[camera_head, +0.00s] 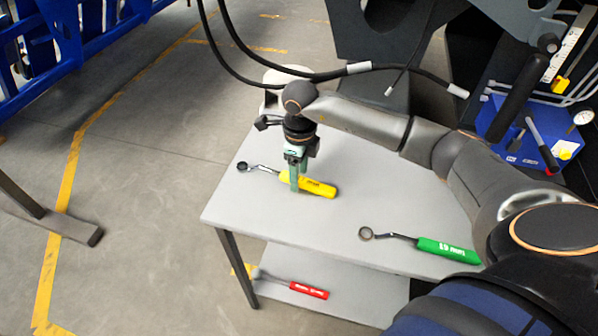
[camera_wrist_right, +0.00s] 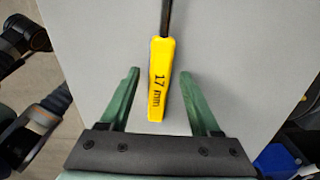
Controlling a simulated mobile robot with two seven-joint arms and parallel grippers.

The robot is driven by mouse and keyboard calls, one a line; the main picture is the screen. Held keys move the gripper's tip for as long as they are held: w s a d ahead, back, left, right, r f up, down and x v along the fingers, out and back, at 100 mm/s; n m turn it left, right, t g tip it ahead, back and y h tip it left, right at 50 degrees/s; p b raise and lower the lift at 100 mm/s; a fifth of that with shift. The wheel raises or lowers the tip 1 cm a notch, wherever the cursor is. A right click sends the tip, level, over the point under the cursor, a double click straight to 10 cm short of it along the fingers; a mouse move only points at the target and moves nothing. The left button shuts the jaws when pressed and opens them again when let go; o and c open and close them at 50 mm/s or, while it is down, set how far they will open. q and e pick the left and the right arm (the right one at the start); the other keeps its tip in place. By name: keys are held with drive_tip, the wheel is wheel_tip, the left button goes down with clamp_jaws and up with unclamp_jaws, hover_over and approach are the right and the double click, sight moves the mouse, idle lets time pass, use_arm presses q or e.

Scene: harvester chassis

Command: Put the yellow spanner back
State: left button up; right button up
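The yellow spanner (camera_head: 310,184) lies on the upper top of the grey table (camera_head: 350,170), with its dark ring end to the left in the head view. In the right wrist view its yellow handle (camera_wrist_right: 160,80), marked 17 mm, shows between my green fingers, and its shaft runs off the top edge. My right gripper (camera_head: 298,178) points down at the handle. In the right wrist view the right gripper (camera_wrist_right: 159,73) is open, with a gap on each side of the handle. My left gripper is not in view.
A green-handled spanner (camera_head: 447,250) lies on the tabletop at the right. A red-handled spanner (camera_head: 308,290) lies on the lower shelf. Black cables (camera_head: 330,76) hang behind my right arm. A blue box (camera_head: 520,130) stands at the back right. The tabletop's front left is clear.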

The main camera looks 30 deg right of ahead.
drive_tip(key=shift+r, duration=0.15)
wheel_tip(320, 180, up, 12)
idle(0.6)
drive_tip(key=shift+s, duration=0.1)
